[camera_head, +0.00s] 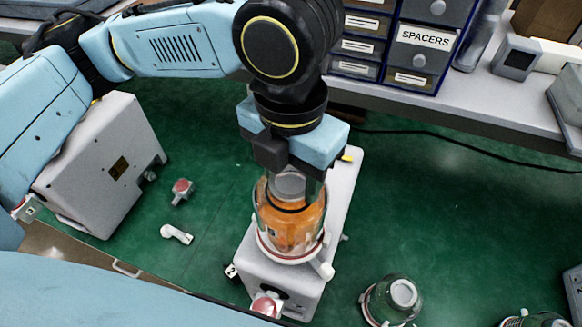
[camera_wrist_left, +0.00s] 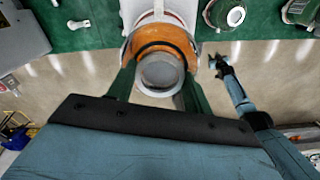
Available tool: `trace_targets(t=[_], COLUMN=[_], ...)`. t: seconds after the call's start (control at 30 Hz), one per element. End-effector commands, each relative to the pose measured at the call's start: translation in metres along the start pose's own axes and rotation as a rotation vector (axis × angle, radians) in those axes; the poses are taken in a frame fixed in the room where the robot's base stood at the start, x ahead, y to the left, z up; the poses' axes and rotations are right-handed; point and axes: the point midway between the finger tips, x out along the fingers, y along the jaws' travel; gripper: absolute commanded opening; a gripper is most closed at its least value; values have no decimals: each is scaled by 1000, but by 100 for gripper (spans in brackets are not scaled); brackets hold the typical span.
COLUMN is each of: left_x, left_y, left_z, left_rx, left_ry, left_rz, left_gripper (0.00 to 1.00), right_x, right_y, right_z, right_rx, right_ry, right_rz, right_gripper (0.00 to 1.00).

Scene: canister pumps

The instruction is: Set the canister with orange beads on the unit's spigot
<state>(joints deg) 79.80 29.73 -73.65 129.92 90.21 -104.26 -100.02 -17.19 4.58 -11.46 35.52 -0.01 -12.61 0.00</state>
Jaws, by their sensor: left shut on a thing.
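The canister with orange beads (camera_head: 287,222) is clear, with a grey end piece on top, and stands upright over the white unit (camera_head: 341,195). My left gripper (camera_head: 290,180) is above it, shut on its grey top. The canister's lower end is at a white collar on the unit; I cannot tell whether it is seated, and the spigot is hidden. In the left wrist view the orange beads (camera_wrist_left: 160,38) show around the grey end, between the fingers (camera_wrist_left: 160,88). My right gripper (camera_wrist_left: 222,66) shows small in that view; its jaws are unclear.
A grey machine (camera_head: 105,165) is at left. A red-capped fitting (camera_head: 181,190) and a white elbow (camera_head: 177,234) lie on the green mat. Drawers (camera_head: 425,35) stand behind.

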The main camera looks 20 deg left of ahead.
Motion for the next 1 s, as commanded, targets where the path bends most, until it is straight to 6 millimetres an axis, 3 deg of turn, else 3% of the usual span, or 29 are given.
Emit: trace_targets(t=[0.53,0.57,0.6,0.73,1.0], left_x=[11,10,10,10,10], left_y=[0,0,0,0,0], left_z=[0,0,0,0,0], left_rx=[0,0,0,0,0], left_ry=[0,0,0,0,2], left_rz=[-1,-1,-1,-1,0], left_gripper=[9,54,60,76,76], right_x=[4,4,4,4,4], right_y=[0,0,0,0,0], right_z=[0,0,0,0,0], right_rx=[0,0,0,0,0], right_ry=[0,0,0,0,0], right_rz=[0,0,0,0,0], right_gripper=[36,36,36,36,36])
